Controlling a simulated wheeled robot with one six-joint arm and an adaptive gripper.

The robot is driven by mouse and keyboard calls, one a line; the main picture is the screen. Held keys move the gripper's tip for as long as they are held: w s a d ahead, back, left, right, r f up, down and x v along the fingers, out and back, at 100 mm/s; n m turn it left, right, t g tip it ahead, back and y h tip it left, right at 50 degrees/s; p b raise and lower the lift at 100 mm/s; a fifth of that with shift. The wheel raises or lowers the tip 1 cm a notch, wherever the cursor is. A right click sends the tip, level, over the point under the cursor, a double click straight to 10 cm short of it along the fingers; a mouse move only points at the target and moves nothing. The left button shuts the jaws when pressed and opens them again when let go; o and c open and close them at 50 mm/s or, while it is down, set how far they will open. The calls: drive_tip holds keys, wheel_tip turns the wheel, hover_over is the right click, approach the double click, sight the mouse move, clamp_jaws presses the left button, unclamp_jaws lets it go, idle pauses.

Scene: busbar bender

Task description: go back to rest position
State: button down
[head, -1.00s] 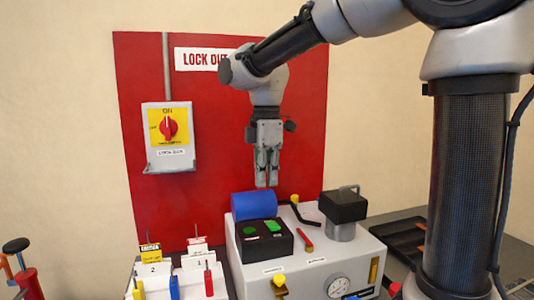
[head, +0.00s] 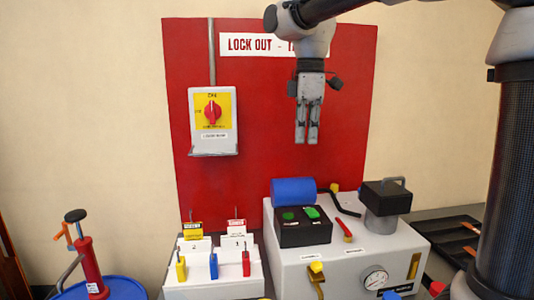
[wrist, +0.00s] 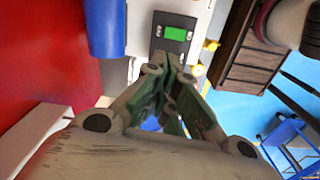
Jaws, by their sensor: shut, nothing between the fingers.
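My gripper (head: 307,140) hangs pointing down in front of the red lock-out board (head: 260,180), above the grey bender unit (head: 340,262). Its fingers are shut with nothing between them. In the wrist view the closed fingers (wrist: 165,95) point toward the black control box with a green button (wrist: 174,35). The gripper touches nothing that I can see.
A blue cylinder (head: 293,191) and black button box (head: 302,231) sit on the unit, beside a black-topped press head (head: 386,200). The rotary switch box (head: 212,120) is on the board. A white padlock rack (head: 215,275) and red pump (head: 90,265) stand left.

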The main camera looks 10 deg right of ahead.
drive_tip(key=s+d+f+m+t, duration=0.2)
drive_tip(key=s+d+f+m, duration=0.4)
drive_tip(key=s+d+m, duration=0.2)
drive_tip(key=s+d+f+m+t, duration=0.2)
drive_tip(key=s+d+f+m, duration=0.3)
drive_tip(key=s+d+m, duration=0.3)
drive_tip(key=shift+s+d+f, duration=0.35)
drive_tip(key=shift+s+d, duration=0.35)
drive_tip(key=shift+s, duration=1.35)
